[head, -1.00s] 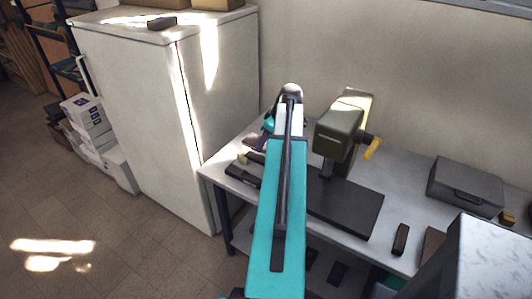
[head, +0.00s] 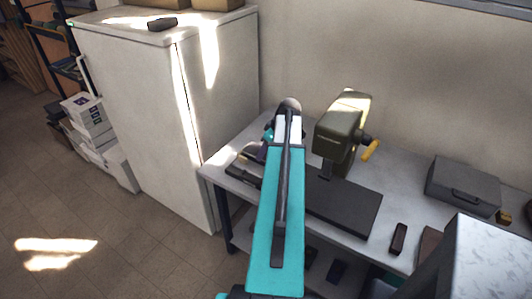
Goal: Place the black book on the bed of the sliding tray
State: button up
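A dark flat slab, probably the black book (head: 247,152), shows at the left of my arm near its far end, low over the table's left part. Just below it is a dark low piece (head: 243,174), which may be the left end of the sliding tray. I cannot tell whether the two touch. A wide dark plate (head: 345,208) extends to the right of my arm, under an olive press head (head: 338,135) with a yellow handle. My arm covers the middle of this area. My gripper is mostly hidden behind the arm's far end, and its fingers do not show clearly.
A grey case (head: 464,186) stands on the table (head: 400,180) at the right. A small dark block (head: 398,239) lies near the front edge. A white fridge (head: 160,120) stands left of the table.

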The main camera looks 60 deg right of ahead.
jog(key=shift+f, duration=0.9)
jog(key=shift+f, duration=0.15)
jog(key=o, duration=1.2)
jog(key=shift+o, duration=0.2)
jog(key=shift+r, duration=0.2)
jog(key=shift+b+v, duration=1.1)
jog(key=shift+v, duration=2.6)
jog(key=shift+w, duration=0.1)
